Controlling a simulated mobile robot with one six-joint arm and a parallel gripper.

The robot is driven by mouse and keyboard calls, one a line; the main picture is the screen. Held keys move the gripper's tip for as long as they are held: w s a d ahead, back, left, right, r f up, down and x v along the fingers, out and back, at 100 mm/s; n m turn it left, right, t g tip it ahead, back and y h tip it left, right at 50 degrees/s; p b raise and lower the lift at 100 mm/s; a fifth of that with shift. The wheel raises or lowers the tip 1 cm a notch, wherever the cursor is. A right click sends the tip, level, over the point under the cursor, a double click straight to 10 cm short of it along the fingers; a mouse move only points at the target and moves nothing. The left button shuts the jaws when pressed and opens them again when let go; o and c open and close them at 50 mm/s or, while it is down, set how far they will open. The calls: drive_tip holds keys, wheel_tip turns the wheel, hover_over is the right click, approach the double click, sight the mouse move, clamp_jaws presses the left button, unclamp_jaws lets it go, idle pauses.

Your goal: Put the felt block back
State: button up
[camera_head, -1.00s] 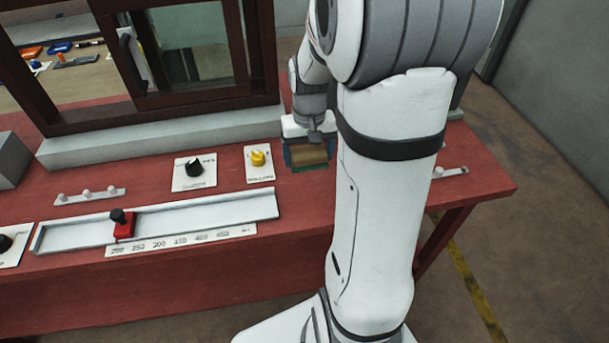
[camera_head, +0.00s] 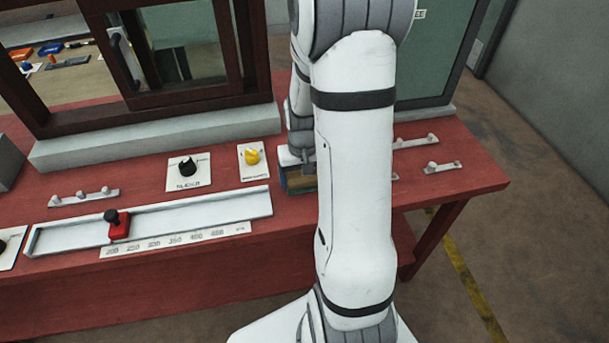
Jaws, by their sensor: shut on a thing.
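The felt block (camera_head: 301,184) has a brown body and a green layer underneath. It is at the red table top (camera_head: 240,208), right of the panel with the yellow knob. My gripper (camera_head: 297,175) is shut on it from above, with a blue finger showing on its left side. My arm hides the block's right part and the other finger. I cannot tell whether the block touches the table.
A white rail with a red slider (camera_head: 119,225) lies front left. Panels with a black knob (camera_head: 187,167) and a yellow knob (camera_head: 252,155) are left of the block. A dark window frame (camera_head: 190,100) stands behind. Small pegged strips (camera_head: 442,167) lie at right.

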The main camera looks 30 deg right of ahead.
drive_tip(key=o, duration=0.9)
drive_tip(key=shift+f, duration=0.1)
wheel_tip(320, 180, up, 12)
drive_tip(key=s+a+r+n+t, duration=0.1)
drive_tip(key=s+a+r, duration=0.1)
drive_tip(key=s+a, duration=0.2)
drive_tip(key=s+a+r+n+t, duration=0.1)
drive_tip(key=s+a+r, duration=0.1)
drive_tip(key=s+a, duration=0.1)
drive_tip(key=s+a+r+n, duration=0.1)
drive_tip(key=s+a+r, duration=0.2)
drive_tip(key=s+a, duration=0.1)
drive_tip(key=shift+s+a+t, duration=0.35)
drive_tip(key=shift+s+t, duration=0.05)
drive_tip(key=shift+s, duration=0.3)
